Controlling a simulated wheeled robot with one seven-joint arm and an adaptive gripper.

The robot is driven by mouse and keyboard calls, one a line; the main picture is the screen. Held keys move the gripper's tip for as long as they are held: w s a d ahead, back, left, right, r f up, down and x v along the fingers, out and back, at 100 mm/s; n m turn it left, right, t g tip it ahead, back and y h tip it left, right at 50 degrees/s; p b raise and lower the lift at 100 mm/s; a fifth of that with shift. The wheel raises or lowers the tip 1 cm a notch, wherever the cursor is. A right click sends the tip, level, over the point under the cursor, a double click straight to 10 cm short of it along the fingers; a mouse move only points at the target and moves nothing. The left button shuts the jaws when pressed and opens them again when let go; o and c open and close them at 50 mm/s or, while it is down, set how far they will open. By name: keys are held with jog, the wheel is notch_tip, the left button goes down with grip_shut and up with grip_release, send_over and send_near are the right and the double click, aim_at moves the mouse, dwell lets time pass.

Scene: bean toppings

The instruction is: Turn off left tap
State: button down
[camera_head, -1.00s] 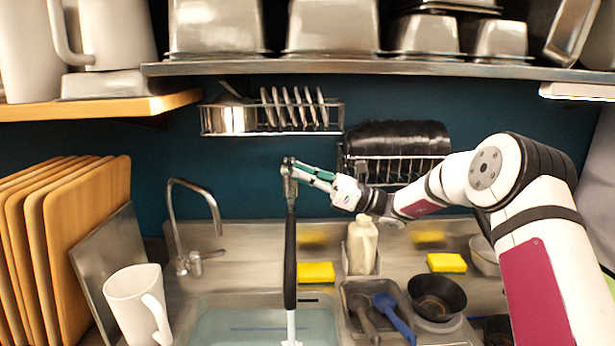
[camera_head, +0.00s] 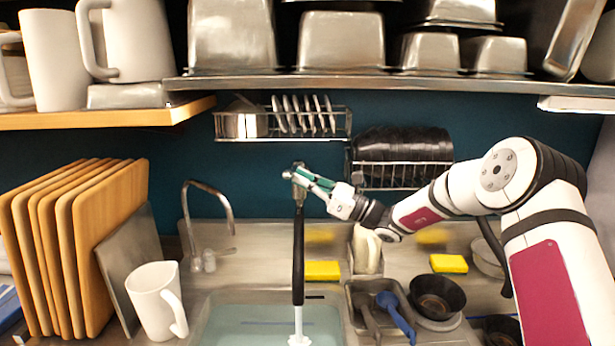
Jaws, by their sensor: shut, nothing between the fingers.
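The left tap (camera_head: 186,215) is a thin curved metal gooseneck behind the left part of the sink. My gripper (camera_head: 297,175) is shut and empty. It is at the top of the black-necked tap in the picture, to the right of and above the left tap; whether it touches the black-necked tap I cannot tell.
The sink (camera_head: 230,325) holds water. A white mug (camera_head: 157,302) and upright wooden boards (camera_head: 105,240) stand to the left. A yellow sponge (camera_head: 322,270), a soap bottle (camera_head: 367,250) and a black bowl (camera_head: 437,296) are to the right. A metal shelf (camera_head: 370,84) hangs above.

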jog(key=a+m+t+h+p, duration=0.1)
jog(key=a+t, duration=0.1)
jog(key=shift+a+m+t, duration=0.3)
jog(key=shift+t, duration=0.1)
jog(key=shift+a, duration=0.4)
jog(key=shift+w, duration=0.1)
